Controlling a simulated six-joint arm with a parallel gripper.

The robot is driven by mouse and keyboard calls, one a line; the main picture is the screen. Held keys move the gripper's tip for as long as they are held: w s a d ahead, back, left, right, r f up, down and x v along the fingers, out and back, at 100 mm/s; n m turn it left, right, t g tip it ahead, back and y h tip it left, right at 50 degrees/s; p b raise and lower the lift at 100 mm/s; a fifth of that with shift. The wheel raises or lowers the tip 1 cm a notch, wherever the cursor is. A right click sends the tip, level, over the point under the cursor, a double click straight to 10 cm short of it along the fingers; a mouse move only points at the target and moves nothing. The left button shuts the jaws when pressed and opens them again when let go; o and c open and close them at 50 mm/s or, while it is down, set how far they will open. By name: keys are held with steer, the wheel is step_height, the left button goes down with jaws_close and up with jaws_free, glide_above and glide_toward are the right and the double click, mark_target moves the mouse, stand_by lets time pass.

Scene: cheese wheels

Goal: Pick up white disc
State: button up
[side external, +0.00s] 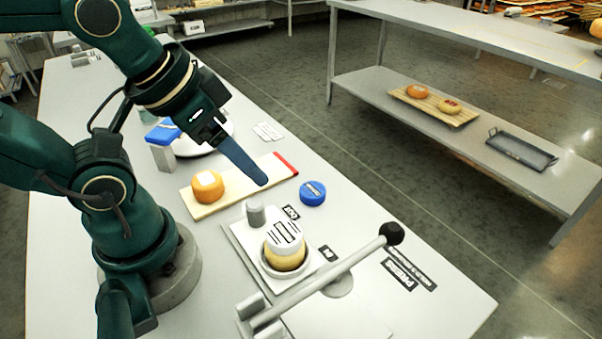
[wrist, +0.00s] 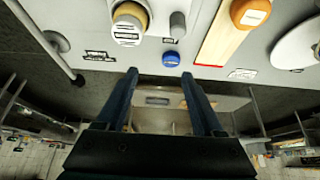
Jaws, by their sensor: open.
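The white disc (side external: 284,238) has black markings on top and sits on a yellow cheese wheel (side external: 284,260) in a round holder on the press plate. It also shows near the top of the wrist view (wrist: 127,34), left of centre. My gripper (side external: 262,183) is above the table, up and left of the disc in the side view, apart from it. In the wrist view its two long blue fingers (wrist: 158,73) are spread with nothing between them. In the side view one finger hides the other.
A blue puck (side external: 312,193) lies beside the press plate. An orange cheese (side external: 207,186) sits on a wooden board (side external: 236,190) with a red end. A grey cylinder (side external: 255,213) stands near the disc. The press lever (side external: 330,284) with its black knob reaches across in front.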

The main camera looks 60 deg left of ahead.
steer(key=o, duration=0.5)
steer(key=n+g+h, duration=0.8)
steer(key=n+h, duration=0.4)
steer(key=n, duration=0.3)
glide_toward(282, 229)
steer(key=d, duration=0.2)
steer(key=d+f, duration=0.1)
steer(key=d, duration=0.1)
steer(key=shift+s, duration=0.15)
steer(key=shift+s+a+f+n+h, duration=0.15)
steer(key=shift+a+f+n+h, duration=0.15)
steer(key=shift+f, duration=0.25)
steer(key=shift+x, duration=2.5)
